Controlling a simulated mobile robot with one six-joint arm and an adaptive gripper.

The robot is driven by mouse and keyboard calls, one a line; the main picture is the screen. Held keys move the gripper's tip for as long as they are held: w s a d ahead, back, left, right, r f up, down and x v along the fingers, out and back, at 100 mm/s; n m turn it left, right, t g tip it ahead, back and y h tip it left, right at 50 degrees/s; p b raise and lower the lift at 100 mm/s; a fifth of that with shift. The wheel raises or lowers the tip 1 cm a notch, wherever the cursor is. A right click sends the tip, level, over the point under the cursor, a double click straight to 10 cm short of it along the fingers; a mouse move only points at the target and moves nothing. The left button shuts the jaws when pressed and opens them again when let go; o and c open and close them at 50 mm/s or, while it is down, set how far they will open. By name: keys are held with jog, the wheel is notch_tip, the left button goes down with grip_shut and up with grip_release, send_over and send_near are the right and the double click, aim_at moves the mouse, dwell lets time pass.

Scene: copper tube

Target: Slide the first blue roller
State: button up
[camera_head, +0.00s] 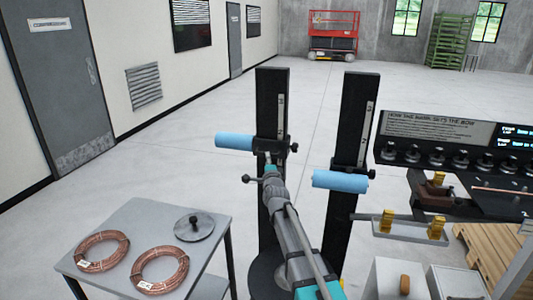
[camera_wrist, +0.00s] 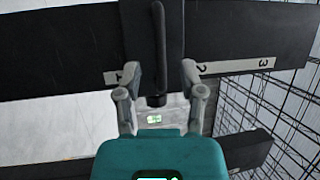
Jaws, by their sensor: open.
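Two blue rollers stick out sideways from two upright black posts in the head view. The left blue roller (camera_head: 234,141) is on the left post (camera_head: 272,95), and the right blue roller (camera_head: 340,181) is on the right post (camera_head: 358,115). My gripper (camera_head: 268,168) is at the left post, close to that roller's carriage. In the wrist view my gripper (camera_wrist: 161,72) is open, with its fingers on either side of a dark handle (camera_wrist: 158,45). I cannot tell whether they touch it. No blue shows in the wrist view.
A grey table (camera_head: 140,215) at lower left holds two copper coils (camera_head: 102,250) and a round metal disc (camera_head: 194,227). A dark bench (camera_head: 455,165) with a row of knobs stands at right. In the wrist view, a pale numbered scale (camera_wrist: 235,66) runs along the post.

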jog(key=shift+p+x, duration=0.3)
jog(key=shift+x, duration=1.95)
grip_shut()
